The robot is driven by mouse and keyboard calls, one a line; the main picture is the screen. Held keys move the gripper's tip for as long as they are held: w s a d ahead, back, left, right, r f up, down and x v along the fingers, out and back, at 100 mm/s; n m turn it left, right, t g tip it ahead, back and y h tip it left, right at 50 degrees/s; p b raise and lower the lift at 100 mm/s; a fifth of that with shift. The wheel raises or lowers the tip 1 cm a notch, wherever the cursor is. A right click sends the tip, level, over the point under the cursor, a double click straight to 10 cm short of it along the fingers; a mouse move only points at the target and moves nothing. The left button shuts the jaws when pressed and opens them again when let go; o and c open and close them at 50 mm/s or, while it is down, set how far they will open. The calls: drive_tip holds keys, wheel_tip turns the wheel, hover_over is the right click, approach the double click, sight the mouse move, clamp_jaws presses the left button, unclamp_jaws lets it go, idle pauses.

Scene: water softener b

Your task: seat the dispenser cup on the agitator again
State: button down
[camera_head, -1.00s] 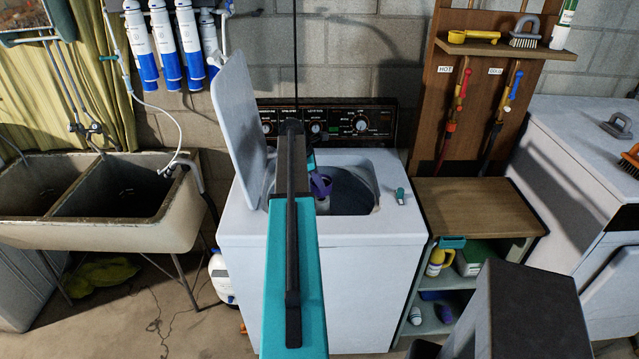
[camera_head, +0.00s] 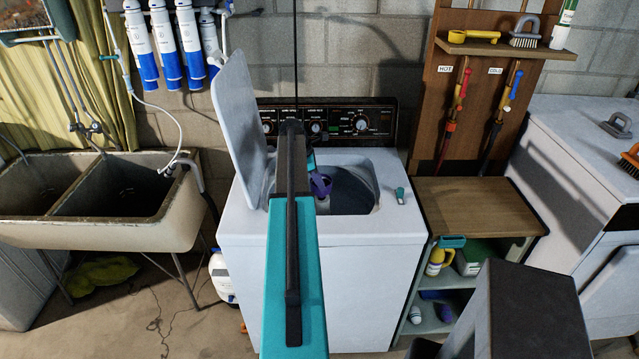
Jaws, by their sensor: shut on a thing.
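The washer (camera_head: 390,255) stands open in the middle, its lid (camera_head: 240,120) raised at the left. The purple dispenser cup (camera_head: 321,185) shows at the mouth of the tub (camera_head: 352,190), just right of my arm. A pale part below it looks like the top of the agitator (camera_head: 325,203). I cannot tell whether the cup touches it. My gripper (camera_head: 313,168) reaches over the tub and is shut on the cup. My own arm link hides most of the gripper, and its fingertips are hard to make out.
A small teal-and-white object (camera_head: 400,195) lies on the washer's top right of the opening. The control panel (camera_head: 340,122) rises behind the tub. A wooden-topped shelf unit (camera_head: 475,205) stands at the right, and a double sink (camera_head: 120,215) at the left.

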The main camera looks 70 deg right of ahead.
drive_tip(key=shift+f+b, duration=0.55)
drive_tip(key=shift+f, duration=1.3)
idle(0.3)
drive_tip(key=c, duration=1.9)
unclamp_jaws()
drive_tip(key=shift+o, duration=0.2)
drive_tip(key=shift+r, duration=0.1)
drive_tip(key=b+v, duration=0.4)
drive_tip(key=v, duration=0.9)
drive_tip(key=shift+a+r, duration=0.15)
drive_tip(key=shift+r, duration=0.1)
